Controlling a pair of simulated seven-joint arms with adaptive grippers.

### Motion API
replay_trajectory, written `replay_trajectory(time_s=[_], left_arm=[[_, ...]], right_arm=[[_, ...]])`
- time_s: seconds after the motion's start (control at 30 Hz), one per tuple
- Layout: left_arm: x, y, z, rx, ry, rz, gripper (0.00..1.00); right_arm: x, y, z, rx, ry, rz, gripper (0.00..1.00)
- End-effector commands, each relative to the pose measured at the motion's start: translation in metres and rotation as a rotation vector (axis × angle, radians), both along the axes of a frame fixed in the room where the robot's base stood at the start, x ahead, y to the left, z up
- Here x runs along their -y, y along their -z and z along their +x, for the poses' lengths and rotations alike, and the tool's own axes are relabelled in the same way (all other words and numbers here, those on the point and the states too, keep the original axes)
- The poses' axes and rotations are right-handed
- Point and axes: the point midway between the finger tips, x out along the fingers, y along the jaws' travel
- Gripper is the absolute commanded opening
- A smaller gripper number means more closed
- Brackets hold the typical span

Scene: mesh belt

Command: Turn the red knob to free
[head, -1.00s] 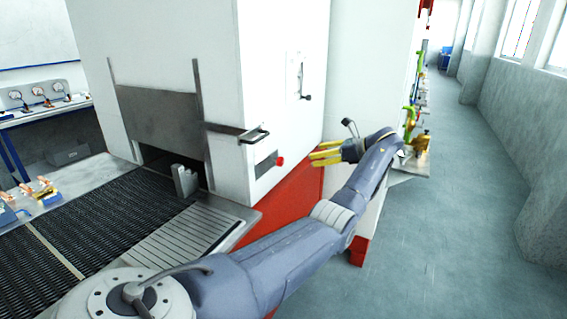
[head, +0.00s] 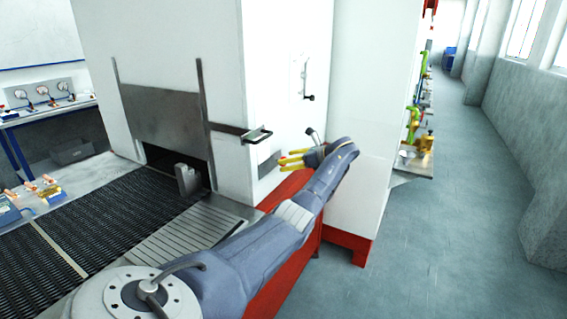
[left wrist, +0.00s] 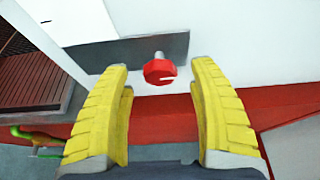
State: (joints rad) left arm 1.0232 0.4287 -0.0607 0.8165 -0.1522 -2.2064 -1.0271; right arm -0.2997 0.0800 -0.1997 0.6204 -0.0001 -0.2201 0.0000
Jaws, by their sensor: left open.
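The red knob (left wrist: 160,72) shows in the left wrist view on a short metal shaft, in front of a grey plate (left wrist: 128,52) on the white machine wall. A pale mark runs across its face. My left gripper (left wrist: 160,75) is open, with one yellow finger on each side of the knob and gaps to both. My right gripper is not in view.
The white machine (head: 285,70) has a handle bracket (head: 257,135) left of and above my left gripper and a lever (head: 307,95) higher up. A mesh belt (head: 110,215) runs into its opening. The floor (head: 450,230) at right is clear.

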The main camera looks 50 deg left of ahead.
Motion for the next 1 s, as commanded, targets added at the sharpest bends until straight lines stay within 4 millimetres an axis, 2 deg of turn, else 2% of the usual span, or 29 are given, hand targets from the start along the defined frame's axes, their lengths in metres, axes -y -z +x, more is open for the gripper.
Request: replay_trajectory(time_s=[0.23, 0.67, 0.77, 1.0], left_arm=[[-0.017, 0.007, -0.006, -0.001, 0.0, 0.0, 0.61], [-0.021, 0.009, -0.008, -0.001, 0.0, 0.0, 0.61], [-0.021, 0.009, -0.008, 0.0, 0.0, 0.0, 0.52], [-0.021, 0.009, -0.008, 0.0, 0.0, 0.0, 0.24]], right_arm=[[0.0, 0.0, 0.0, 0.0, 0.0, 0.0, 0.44], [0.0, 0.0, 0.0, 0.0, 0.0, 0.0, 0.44], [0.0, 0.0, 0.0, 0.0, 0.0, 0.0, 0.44], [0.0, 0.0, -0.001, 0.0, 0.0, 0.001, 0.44]])
